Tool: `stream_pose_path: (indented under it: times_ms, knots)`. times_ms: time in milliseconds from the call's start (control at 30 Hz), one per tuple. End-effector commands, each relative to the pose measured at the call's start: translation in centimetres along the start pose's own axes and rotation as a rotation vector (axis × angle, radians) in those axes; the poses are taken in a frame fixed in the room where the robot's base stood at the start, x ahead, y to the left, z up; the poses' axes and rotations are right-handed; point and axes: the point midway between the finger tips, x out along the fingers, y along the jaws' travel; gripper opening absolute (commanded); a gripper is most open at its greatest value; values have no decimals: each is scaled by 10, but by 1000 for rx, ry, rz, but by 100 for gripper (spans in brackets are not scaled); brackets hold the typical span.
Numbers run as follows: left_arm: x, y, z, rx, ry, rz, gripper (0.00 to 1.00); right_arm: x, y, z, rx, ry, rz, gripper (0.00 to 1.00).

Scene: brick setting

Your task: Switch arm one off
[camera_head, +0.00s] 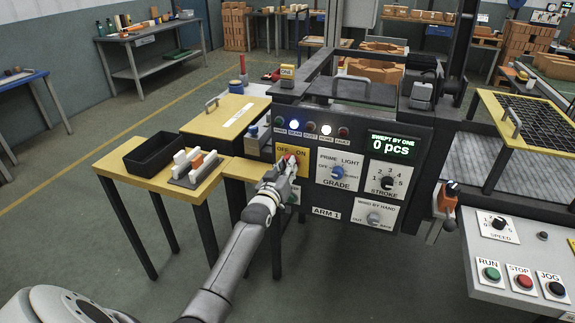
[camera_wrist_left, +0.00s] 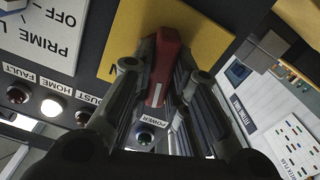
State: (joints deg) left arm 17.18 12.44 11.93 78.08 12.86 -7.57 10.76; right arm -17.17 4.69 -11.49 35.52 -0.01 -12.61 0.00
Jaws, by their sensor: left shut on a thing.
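The dark control panel marked ARM 1 (camera_head: 326,212) stands at the middle of the head view. Its yellow OFF–ON plate (camera_head: 280,162) is at the panel's left side and also shows in the wrist view (camera_wrist_left: 205,40). A red switch handle with a white line sits on this plate (camera_wrist_left: 166,58). My left gripper (camera_head: 283,174) is at the plate, its fingers closed around the red handle in the wrist view (camera_wrist_left: 157,88). My right gripper is not in view.
GRADE (camera_head: 339,170) and STROKE (camera_head: 388,182) dials are to the right. Open floor lies in front.

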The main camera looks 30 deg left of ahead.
Motion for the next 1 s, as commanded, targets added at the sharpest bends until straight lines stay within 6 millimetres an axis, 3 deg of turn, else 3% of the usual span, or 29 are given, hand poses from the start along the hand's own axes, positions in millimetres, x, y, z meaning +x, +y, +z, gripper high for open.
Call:
stream_pose_path:
  times_ms: [500,1000]
  knots:
    - [0,-1,1,-406,-2,-1,0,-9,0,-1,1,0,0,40]
    - [0,-2,2,-532,-2,-1,0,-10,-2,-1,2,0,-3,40]
